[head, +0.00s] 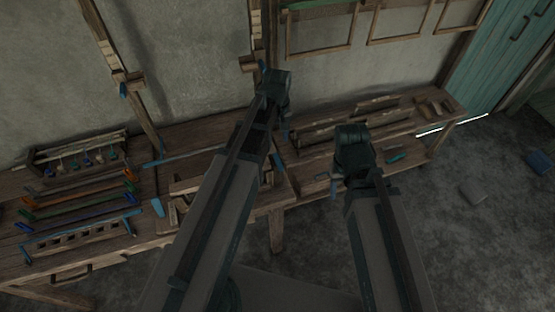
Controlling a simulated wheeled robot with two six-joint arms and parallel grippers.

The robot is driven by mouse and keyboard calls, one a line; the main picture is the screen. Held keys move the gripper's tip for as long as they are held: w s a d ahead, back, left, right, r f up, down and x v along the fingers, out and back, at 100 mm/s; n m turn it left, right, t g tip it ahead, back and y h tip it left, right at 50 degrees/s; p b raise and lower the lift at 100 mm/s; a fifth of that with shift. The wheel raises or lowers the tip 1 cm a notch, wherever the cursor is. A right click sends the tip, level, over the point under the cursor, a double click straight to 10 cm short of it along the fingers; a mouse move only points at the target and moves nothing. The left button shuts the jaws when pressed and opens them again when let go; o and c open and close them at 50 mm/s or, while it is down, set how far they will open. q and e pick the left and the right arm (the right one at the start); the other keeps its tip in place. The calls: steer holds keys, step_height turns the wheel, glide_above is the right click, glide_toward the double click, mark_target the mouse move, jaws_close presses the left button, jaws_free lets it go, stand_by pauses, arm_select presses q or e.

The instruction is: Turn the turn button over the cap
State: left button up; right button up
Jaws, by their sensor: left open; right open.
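I cannot clearly pick out the turn button or the cap. Two upright wooden posts stand at the back, a left post (104,36) and a right post (256,28). Each carries a wooden block, the left block (128,80) and the right block (250,63), with a small blue piece beside it. My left gripper (281,143) is open, near the bench and right of the right post; its arm hides part of the bench. My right gripper (335,184) is open and low at the front of the right bench part; its fingers are small and dark.
The wooden bench (150,208) runs along the wall. A rack of coloured-handled tools (80,195) lies on its left. A long slotted wooden rack (350,120) is on the right part. Frames hang on the wall (320,30). The floor (410,230) at right is mostly free.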

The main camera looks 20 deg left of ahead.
mark_target(277, 159)
arm_select(q)
step_height(277, 159, down, 11)
steer(key=b, duration=0.9)
steer(key=shift+r+b, duration=0.2)
steer(key=shift+b, duration=0.1)
jaws_close()
